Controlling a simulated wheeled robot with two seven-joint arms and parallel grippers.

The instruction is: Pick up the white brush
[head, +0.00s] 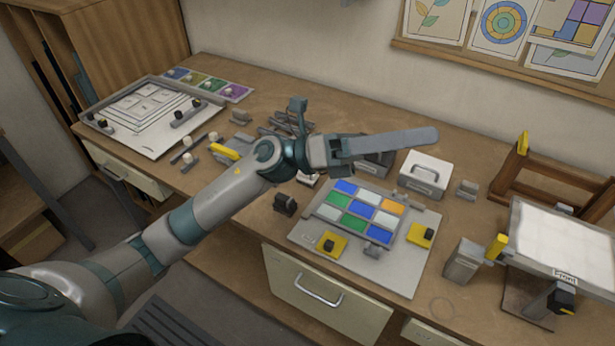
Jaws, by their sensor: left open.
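My left arm reaches in from the lower left, and my left gripper (432,137) is over the middle of the workbench, pointing right. Its fingers look long and grey, and I see nothing held between them. The jaws are open. I cannot pick out the white brush with certainty. A small white piece shows just below my left wrist (308,179), partly covered by the arm, and I cannot tell what it is. Several dark grey tools (287,124) lie behind the wrist. My right gripper is not in view.
A glass panel of coloured squares (357,212) lies on a pale board in front of the gripper. A white box with a handle (425,174) stands beyond it. A tilted white panel (568,246) is at right, a framed tray (150,105) at left. Bench space at the back is clear.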

